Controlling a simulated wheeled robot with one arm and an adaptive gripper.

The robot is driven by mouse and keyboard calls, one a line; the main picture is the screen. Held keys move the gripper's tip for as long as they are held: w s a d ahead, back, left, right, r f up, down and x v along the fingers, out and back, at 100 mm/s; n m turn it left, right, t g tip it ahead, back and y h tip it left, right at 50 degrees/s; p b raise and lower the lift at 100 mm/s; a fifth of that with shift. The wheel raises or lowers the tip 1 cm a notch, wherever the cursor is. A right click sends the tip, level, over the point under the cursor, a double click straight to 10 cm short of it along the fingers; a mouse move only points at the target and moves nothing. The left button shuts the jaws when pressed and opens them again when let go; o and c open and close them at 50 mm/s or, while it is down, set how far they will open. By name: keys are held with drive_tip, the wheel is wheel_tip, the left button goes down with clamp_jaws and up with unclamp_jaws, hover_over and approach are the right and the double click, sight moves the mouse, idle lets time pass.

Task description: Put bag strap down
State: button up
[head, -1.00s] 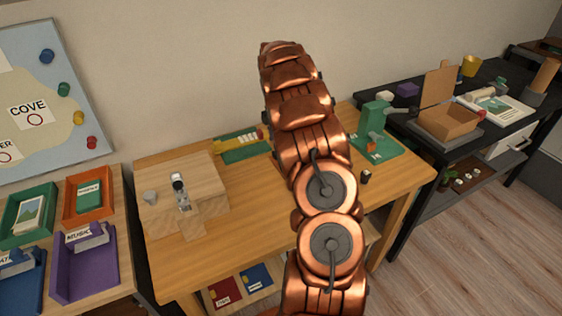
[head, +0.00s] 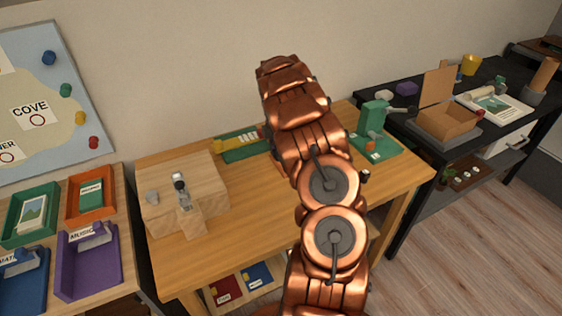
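A tan, boxy bag-like thing (head: 208,186) lies on the wooden table (head: 255,215), at its left end. A tan strip (head: 193,223), which may be its strap, runs down its front toward the table's near side. A small grey-and-dark metallic piece (head: 181,190) sits on top, in line with the strip. I cannot tell whether it is a buckle or a separate thing. My copper arm rises through the middle of the head view. My gripper does not show, so I cannot see whether it holds anything.
A small grey lump (head: 152,197) sits at the tan thing's left. A green mat with a yellow piece (head: 235,143) lies behind; a green stand (head: 373,118) is at right. Trays, including a purple one (head: 75,278), fill the left table. The wooden table's front middle looks clear.

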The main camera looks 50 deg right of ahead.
clamp_jaws()
drive_tip(key=shift+f, duration=0.1)
drive_tip(key=shift+r+b, duration=0.65)
drive_tip(key=shift+r, duration=1.15)
drive_tip(key=s+a+b, duration=0.1)
drive_tip(key=s+a, duration=0.2)
drive_tip(key=s, duration=0.1)
drive_tip(key=s+a+r+b, duration=0.1)
drive_tip(key=s+a, duration=0.2)
drive_tip(key=s, duration=0.1)
drive_tip(key=s+a+b, duration=0.1)
drive_tip(key=s+a, duration=0.2)
drive_tip(key=s, duration=0.1)
drive_tip(key=shift+s+a+r, duration=0.25)
drive_tip(key=shift+s+a, duration=0.1)
drive_tip(key=shift+s, duration=0.05)
